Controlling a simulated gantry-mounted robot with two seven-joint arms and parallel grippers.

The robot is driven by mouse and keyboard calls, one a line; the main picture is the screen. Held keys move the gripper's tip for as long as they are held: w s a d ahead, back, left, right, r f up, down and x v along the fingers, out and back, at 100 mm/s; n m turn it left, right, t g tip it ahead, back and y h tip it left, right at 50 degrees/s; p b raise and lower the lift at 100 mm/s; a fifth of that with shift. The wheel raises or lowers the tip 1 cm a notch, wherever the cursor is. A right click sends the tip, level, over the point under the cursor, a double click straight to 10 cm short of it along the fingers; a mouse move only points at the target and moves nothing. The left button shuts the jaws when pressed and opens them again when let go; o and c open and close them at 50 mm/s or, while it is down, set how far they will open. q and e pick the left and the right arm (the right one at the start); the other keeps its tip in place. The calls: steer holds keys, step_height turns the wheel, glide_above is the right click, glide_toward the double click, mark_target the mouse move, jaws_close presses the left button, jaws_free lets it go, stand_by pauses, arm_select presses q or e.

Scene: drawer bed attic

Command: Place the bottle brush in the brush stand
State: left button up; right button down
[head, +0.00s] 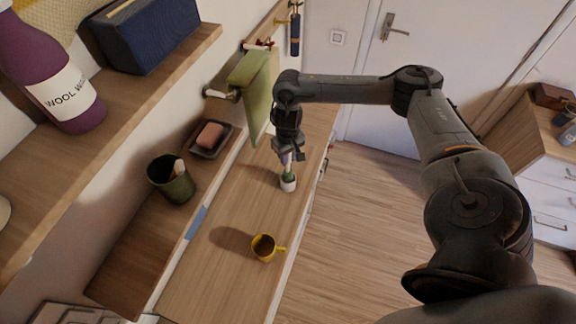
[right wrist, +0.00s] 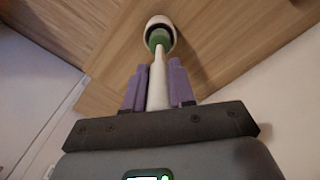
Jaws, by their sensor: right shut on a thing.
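The bottle brush (right wrist: 158,75) has a pale handle and a green head. My right gripper (right wrist: 152,82), with purple finger pads, is shut on its handle, and the brush points away from the gripper toward the wooden top. The brush stand (right wrist: 160,22) is a small white cup with a dark opening. The green head lines up with that opening, its tip partly hidden at the rim; I cannot tell how deep it is. In the head view my right gripper (head: 290,153) is directly above the stand (head: 288,184), with green showing at its top. My left gripper is not in view.
A yellow mug (head: 265,247) stands nearer on the same wooden top (head: 235,208). A raised ledge on the left holds a dark green cup (head: 172,181) and a soap dish (head: 207,141). A green towel (head: 256,88) hangs close to my right gripper.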

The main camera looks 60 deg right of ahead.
mark_target(288, 172)
steer(key=shift+f, duration=2.1)
steer(key=c, duration=0.9)
jaws_free()
steer(key=shift+c, duration=0.2)
